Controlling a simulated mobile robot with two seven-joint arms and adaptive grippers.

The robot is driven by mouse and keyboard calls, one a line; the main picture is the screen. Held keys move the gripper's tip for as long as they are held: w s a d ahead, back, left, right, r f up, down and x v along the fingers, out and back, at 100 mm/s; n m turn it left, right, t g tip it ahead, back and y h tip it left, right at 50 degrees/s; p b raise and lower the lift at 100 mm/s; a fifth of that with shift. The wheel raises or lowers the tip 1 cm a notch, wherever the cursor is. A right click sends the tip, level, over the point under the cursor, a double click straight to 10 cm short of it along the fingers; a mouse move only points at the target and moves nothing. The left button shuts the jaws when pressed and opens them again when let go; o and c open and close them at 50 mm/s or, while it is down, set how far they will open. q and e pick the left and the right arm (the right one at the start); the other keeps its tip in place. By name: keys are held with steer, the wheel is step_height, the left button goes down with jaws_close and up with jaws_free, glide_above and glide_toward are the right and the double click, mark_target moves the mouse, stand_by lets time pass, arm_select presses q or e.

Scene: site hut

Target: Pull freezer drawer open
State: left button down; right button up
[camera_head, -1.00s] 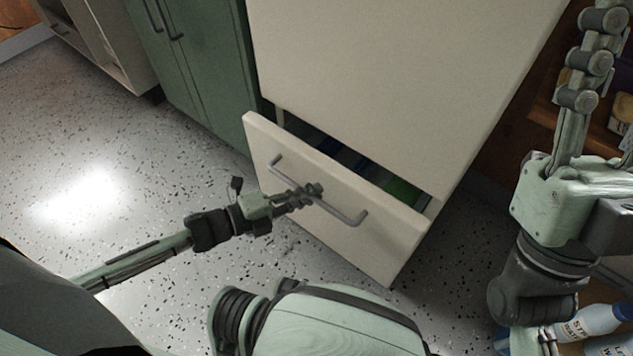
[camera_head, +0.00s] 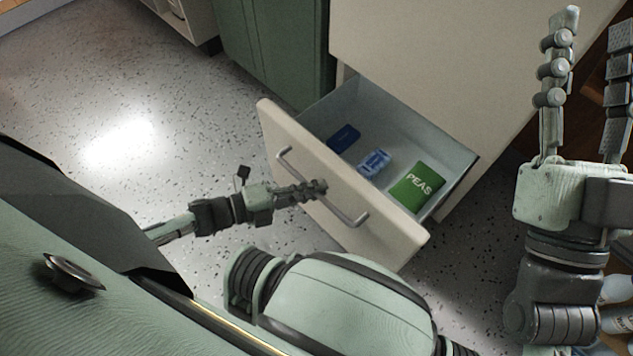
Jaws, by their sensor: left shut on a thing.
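The freezer drawer (camera_head: 345,165) at the bottom of a cream freezer (camera_head: 440,70) stands well open, with its inside showing. Its front carries a grey bar handle (camera_head: 347,215). My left gripper (camera_head: 318,188) is shut on the handle near its middle. A green bag marked PEAS (camera_head: 417,188), a blue-and-white pack (camera_head: 375,163) and a dark blue pack (camera_head: 343,138) lie in the drawer. My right gripper (camera_head: 590,75) is raised at the right, clear of the freezer, with its fingers spread apart and nothing between them.
A green cabinet (camera_head: 272,50) stands left of the freezer, and a pale open shelf unit (camera_head: 185,20) is farther left. Bottles (camera_head: 617,290) show at the lower right, partly hidden by my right arm. The speckled floor (camera_head: 120,90) at left is clear.

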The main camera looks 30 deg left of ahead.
arm_select(q)
steer(key=c, duration=1.6)
jaws_free()
steer(key=shift+s+a, duration=0.1)
steer(key=v, duration=1.1)
steer(key=shift+s+a+r, duration=0.2)
steer(key=shift+s+a, duration=0.05)
steer(key=shift+s, duration=0.05)
